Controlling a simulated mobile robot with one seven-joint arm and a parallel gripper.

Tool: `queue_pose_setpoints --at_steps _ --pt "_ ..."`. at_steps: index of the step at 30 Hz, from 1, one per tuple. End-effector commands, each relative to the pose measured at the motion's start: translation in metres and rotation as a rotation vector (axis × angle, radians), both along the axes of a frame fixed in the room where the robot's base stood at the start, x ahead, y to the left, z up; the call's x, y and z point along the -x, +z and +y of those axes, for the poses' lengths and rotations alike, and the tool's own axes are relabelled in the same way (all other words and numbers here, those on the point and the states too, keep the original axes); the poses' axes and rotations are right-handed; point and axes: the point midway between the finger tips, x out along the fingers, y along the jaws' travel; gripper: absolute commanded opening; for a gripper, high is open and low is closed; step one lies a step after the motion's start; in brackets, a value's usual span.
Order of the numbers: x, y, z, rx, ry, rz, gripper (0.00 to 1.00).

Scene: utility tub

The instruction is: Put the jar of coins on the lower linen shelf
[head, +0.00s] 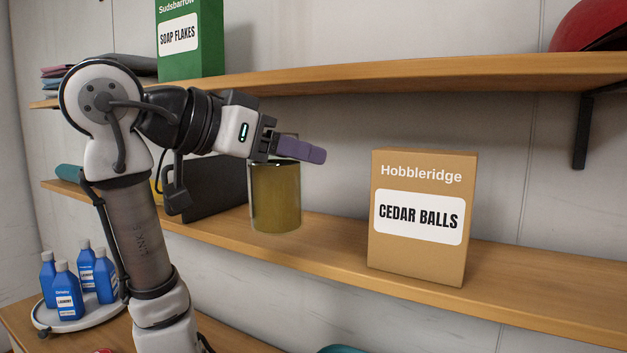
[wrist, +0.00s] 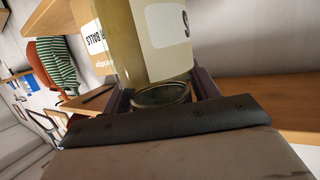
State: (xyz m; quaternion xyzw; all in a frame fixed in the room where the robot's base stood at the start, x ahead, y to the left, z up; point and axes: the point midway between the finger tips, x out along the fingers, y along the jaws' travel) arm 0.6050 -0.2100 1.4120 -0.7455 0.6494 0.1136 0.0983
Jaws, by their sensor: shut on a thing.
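My gripper (head: 290,150) is shut on the jar of coins (head: 275,198), a clear jar with yellow-brown contents. The jar hangs upright below the purple fingers, its upper part partly hidden by them. The lower linen shelf (head: 510,285) is a wooden board under a higher one. In the head view the jar's base overlaps this shelf; I cannot tell whether it touches. In the wrist view the jar (wrist: 160,50) appears upside down, with a pale label and its round top between the fingers.
A tan cedar balls box (head: 420,255) stands on the lower shelf, right of the jar. A dark box (head: 215,187) is to the left, partly behind my arm. The upper shelf (head: 430,75) holds a green soap flakes box (head: 190,50). Blue bottles (head: 68,290) stand lower left. Shelf right of the tan box is clear.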

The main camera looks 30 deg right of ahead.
Motion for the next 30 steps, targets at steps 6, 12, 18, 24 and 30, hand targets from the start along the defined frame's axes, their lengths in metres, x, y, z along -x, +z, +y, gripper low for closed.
queue_pose_setpoints --at_steps 6,12,18,24,30 --pt "-0.028 0.005 -0.049 0.000 -0.001 0.003 0.11" --pt "-0.051 0.005 -0.088 0.001 -0.001 0.001 0.11" --pt "-0.070 0.004 -0.120 0.002 -0.001 0.000 0.11" --pt "-0.070 -0.020 -0.119 0.003 0.002 -0.002 0.11" --pt "-0.070 -0.033 -0.119 0.003 0.002 -0.002 0.11"
